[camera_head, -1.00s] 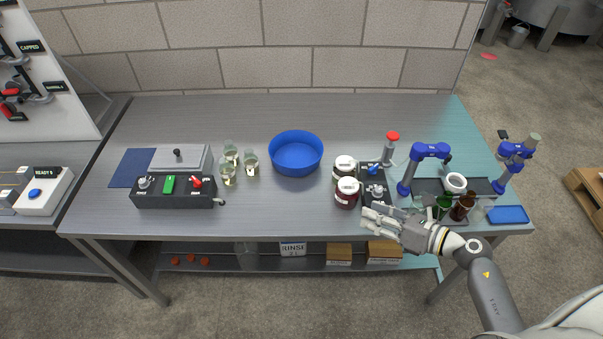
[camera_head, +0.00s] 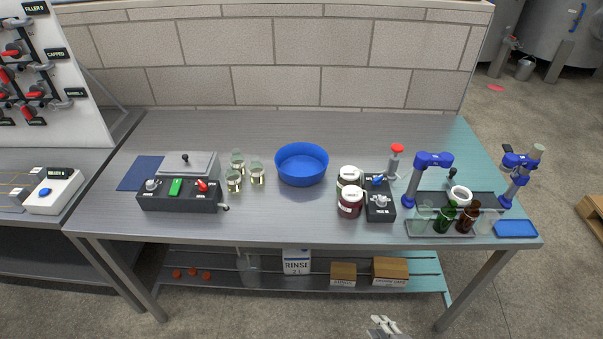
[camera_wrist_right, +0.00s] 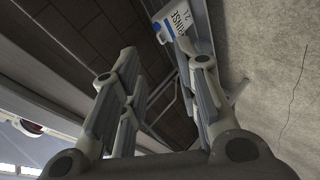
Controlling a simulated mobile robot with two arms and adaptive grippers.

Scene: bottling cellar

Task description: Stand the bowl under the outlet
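The blue bowl (camera_head: 301,165) stands upright on the middle of the steel bench. A dark control box (camera_head: 190,202) with a green switch, a red knob and a short fitting (camera_head: 225,208) at its right end stands left of it. A smaller dark box (camera_head: 380,207) with a blue knob stands to the right. I cannot tell which fitting is the outlet. My right gripper (camera_head: 384,325) is at the bottom edge of the head view, in front of the bench and well away from the bowl. In the right wrist view, the right gripper (camera_wrist_right: 157,50) has its fingers apart with nothing between them. My left gripper is not seen.
Several glass jars (camera_head: 234,181) stand left of the bowl, and dark red jars (camera_head: 350,202) stand right of it. A bottle tray (camera_head: 420,229) and blue arm-like fixtures (camera_head: 411,185) fill the right end. The rinse jug (camera_head: 296,262) is on the lower shelf. The bench front is clear.

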